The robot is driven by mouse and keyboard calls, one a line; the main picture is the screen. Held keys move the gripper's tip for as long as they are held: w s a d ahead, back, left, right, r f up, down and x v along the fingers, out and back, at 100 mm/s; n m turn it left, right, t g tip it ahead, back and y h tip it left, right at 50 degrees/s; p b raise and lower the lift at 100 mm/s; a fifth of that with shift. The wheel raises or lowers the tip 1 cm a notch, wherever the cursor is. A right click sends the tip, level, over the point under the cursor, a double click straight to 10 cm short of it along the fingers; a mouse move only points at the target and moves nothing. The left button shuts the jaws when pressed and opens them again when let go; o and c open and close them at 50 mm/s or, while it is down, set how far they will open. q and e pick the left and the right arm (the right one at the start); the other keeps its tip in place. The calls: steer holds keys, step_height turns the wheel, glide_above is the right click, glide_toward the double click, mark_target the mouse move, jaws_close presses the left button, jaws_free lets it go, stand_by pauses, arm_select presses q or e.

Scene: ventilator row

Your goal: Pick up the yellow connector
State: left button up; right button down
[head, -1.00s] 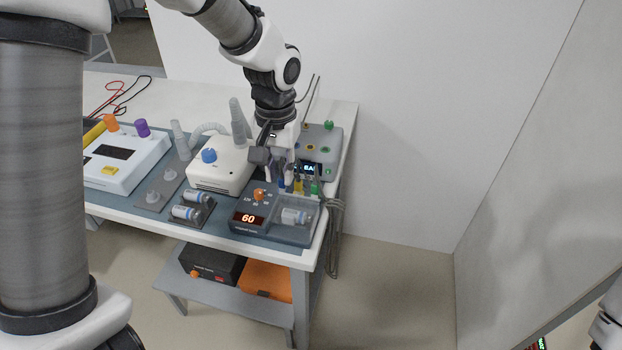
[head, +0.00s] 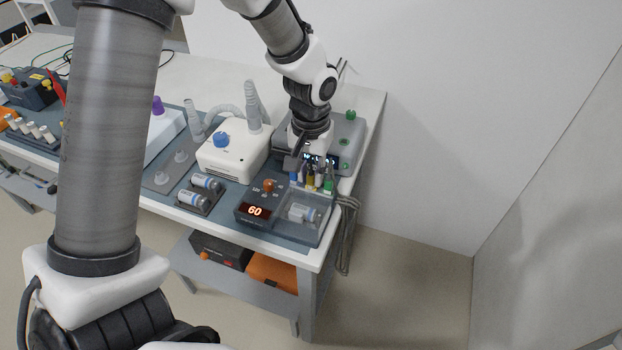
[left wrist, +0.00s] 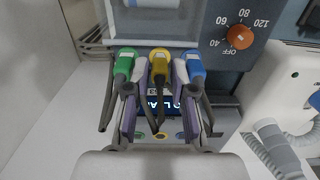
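The yellow connector (head: 310,182) stands in a row between the blue connector (head: 294,177) and the green connector (head: 328,186), at the front of a grey unit. My left gripper (head: 312,172) is down over this row. In the left wrist view the yellow connector (left wrist: 158,65) lies between the two fingertips of my left gripper (left wrist: 160,72), which are open with a narrow gap showing on each side. The green connector (left wrist: 124,62) and blue connector (left wrist: 194,66) lie just outside the fingers. My right gripper is out of view.
A timer box (head: 255,211) reading 60, with an orange knob and clear-lidded compartment, stands close in front. A white unit with a blue knob (head: 221,139) stands to the left. Grey cables (head: 347,225) hang over the table's right edge. The floor on the right is clear.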

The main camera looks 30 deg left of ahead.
arm_select(q)
jaws_close()
